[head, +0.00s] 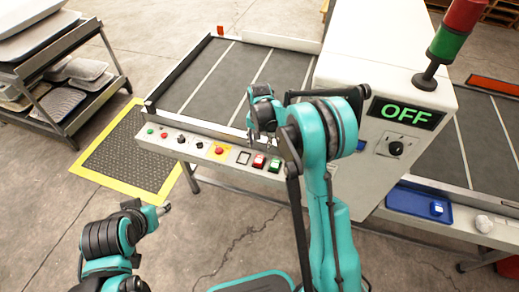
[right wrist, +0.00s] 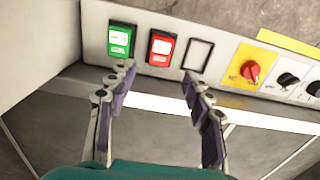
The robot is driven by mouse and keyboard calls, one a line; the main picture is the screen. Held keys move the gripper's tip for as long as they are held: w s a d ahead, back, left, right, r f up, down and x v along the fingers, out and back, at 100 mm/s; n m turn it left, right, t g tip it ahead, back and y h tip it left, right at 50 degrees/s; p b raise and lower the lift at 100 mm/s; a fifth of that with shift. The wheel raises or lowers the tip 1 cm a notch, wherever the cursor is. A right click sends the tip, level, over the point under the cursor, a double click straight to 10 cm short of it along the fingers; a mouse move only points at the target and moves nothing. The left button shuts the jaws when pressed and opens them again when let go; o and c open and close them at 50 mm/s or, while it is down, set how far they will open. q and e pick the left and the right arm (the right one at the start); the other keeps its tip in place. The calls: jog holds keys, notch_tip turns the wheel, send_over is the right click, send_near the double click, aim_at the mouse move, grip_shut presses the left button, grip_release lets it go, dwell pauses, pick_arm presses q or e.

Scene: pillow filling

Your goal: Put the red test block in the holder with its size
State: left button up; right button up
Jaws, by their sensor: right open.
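No red test block or size-matched holder can be clearly made out in either view. My right gripper (head: 262,140) is above the near control panel (head: 204,146), partly hidden by my arm in the head view. In the right wrist view the right gripper (right wrist: 156,76) is open, its purple-padded fingers apart with nothing between them. Its tips are near a green switch (right wrist: 120,40) and a red switch (right wrist: 160,48). A black-outlined rectangle (right wrist: 197,55) is beside them. My left arm's end (head: 160,209) is at lower left; its finger state is unclear.
A conveyor (head: 215,75) lies behind the panel. A white cabinet with an OFF display (head: 407,112) and light tower (head: 449,42) stands right. A tray rack (head: 75,75) stands left.

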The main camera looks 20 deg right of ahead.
jog(key=s+r+n+t, duration=0.35)
jog(key=s+r, duration=0.95)
jog(key=r, duration=0.5)
jog(key=s+n+t, duration=0.3)
jog(key=s, duration=1)
jog(key=shift+s+t+p, duration=0.15)
jog(key=shift+t+p, duration=0.2)
jog(key=shift+p, duration=0.05)
jog(key=shift+f, duration=0.1)
